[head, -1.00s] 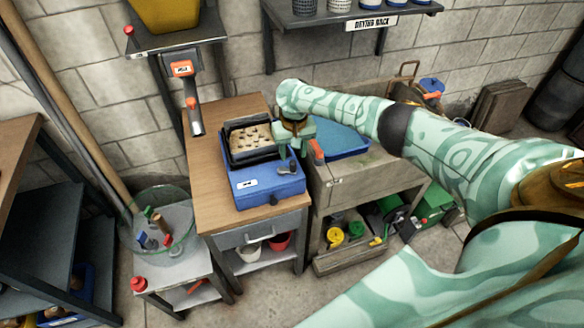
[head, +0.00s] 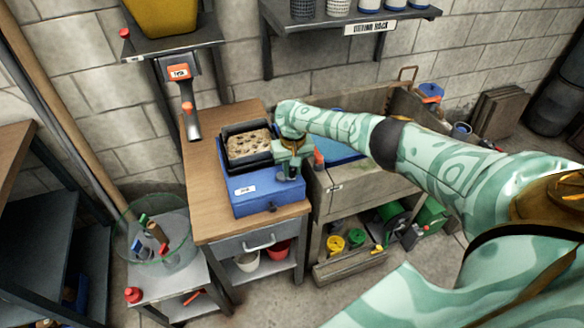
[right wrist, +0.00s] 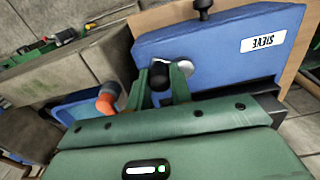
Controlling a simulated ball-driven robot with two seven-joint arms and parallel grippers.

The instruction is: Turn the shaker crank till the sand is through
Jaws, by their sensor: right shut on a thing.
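The blue shaker (head: 266,196), labelled SIEVE in the right wrist view (right wrist: 205,40), stands on a wooden-topped cabinet. Its black tray (head: 233,163) holds tan sand (head: 247,143) with darker lumps on top. My right gripper (head: 287,172) is at the shaker's right side. In the right wrist view its green fingers (right wrist: 160,82) are shut around the black crank knob (right wrist: 160,72), beside a pale round hub on the blue body. In the head view the gripper hides most of the crank. What lies beneath the tray is hidden. My left gripper is in neither view.
A stone trough (head: 345,188) with a blue thing inside stands close on the right. An orange-tipped thing (head: 319,159) is beside the gripper. A clear bin (head: 160,235) with small items stands left. Bare wood (head: 207,185) lies left of the shaker.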

